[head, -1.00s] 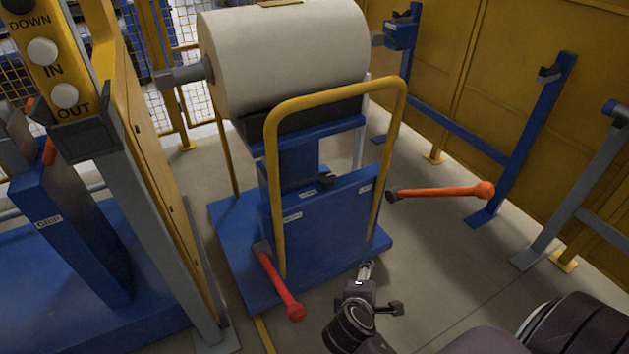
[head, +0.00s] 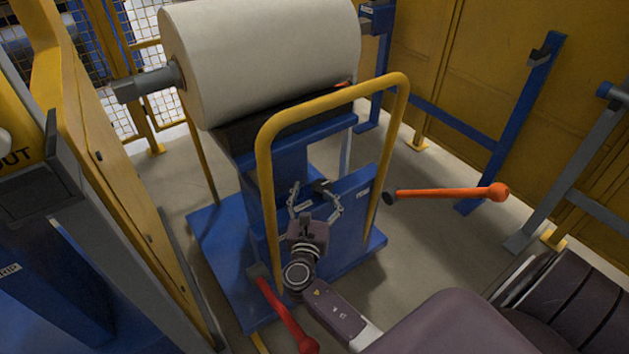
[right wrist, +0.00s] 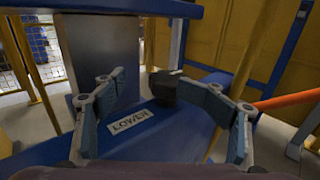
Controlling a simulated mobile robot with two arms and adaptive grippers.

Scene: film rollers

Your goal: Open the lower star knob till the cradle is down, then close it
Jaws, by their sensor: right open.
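The lower star knob (head: 322,186) is a small black knob on top of the trolley's blue front box; in the right wrist view the dark knob (right wrist: 163,86) stands behind a label reading LOWER (right wrist: 130,122). My right gripper (head: 315,198) is open, its fingers spread in front of the knob. In the right wrist view the right finger partly overlaps the knob; I cannot tell if they touch. The black cradle (head: 262,128) sits on the blue column directly under the big white roll (head: 265,55). My left gripper is out of view.
The trolley's yellow hoop handle (head: 262,165) arches around the knob and my right gripper. A red lever (head: 285,315) sticks out low in front, and an orange lever (head: 450,193) to the right. A yellow machine post (head: 105,170) stands at left.

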